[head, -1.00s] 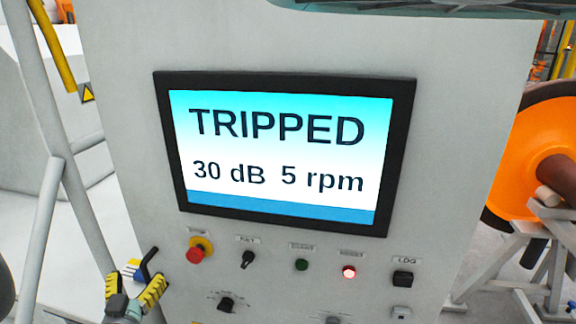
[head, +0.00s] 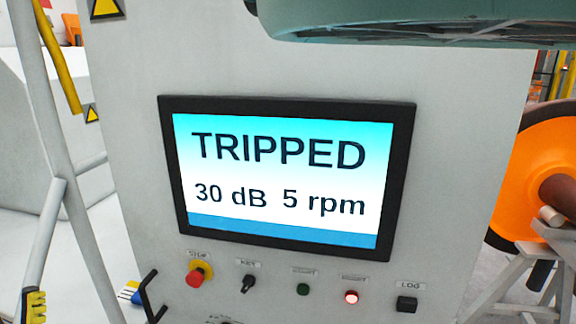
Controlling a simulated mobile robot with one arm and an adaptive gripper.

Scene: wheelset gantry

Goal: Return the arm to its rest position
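Nothing is seen held in the visible part.
The cabinet's screen (head: 285,175) reads TRIPPED, 30 dB, 5 rpm. Below are a red stop knob (head: 197,274), a key switch (head: 248,284) and a lit red button (head: 351,297). A black hooked handle (head: 149,291) and pale poles (head: 75,185) stand left.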

